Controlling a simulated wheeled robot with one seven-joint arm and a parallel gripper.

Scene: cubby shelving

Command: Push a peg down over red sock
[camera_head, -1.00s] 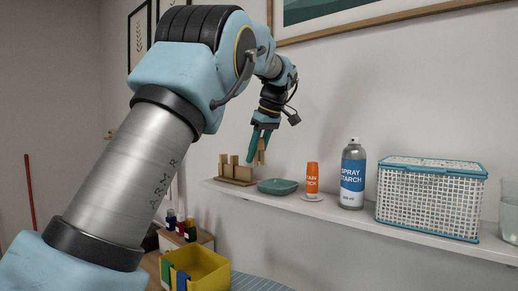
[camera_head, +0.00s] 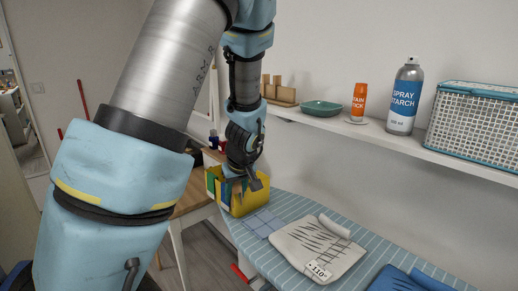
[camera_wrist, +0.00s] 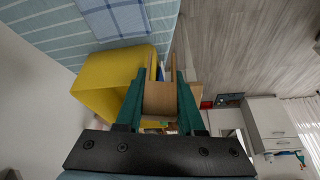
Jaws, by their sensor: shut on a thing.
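My gripper (camera_head: 240,190) is beside the yellow bin (camera_head: 262,196), low at the left end of the ironing board. In the wrist view its green fingers (camera_wrist: 160,98) are shut on a wooden peg (camera_wrist: 160,100), whose two prongs point away from the gripper. The yellow bin (camera_wrist: 100,82) fills the left of the wrist view, close to the peg. Green and blue cloths (camera_head: 226,190) hang at the bin's near side, partly hidden by my gripper. I cannot make out a red sock clearly in either view.
The striped ironing board (camera_head: 290,212) bears a pale folded cloth (camera_head: 318,248). Small bottles (camera_head: 218,142) stand behind the bin.

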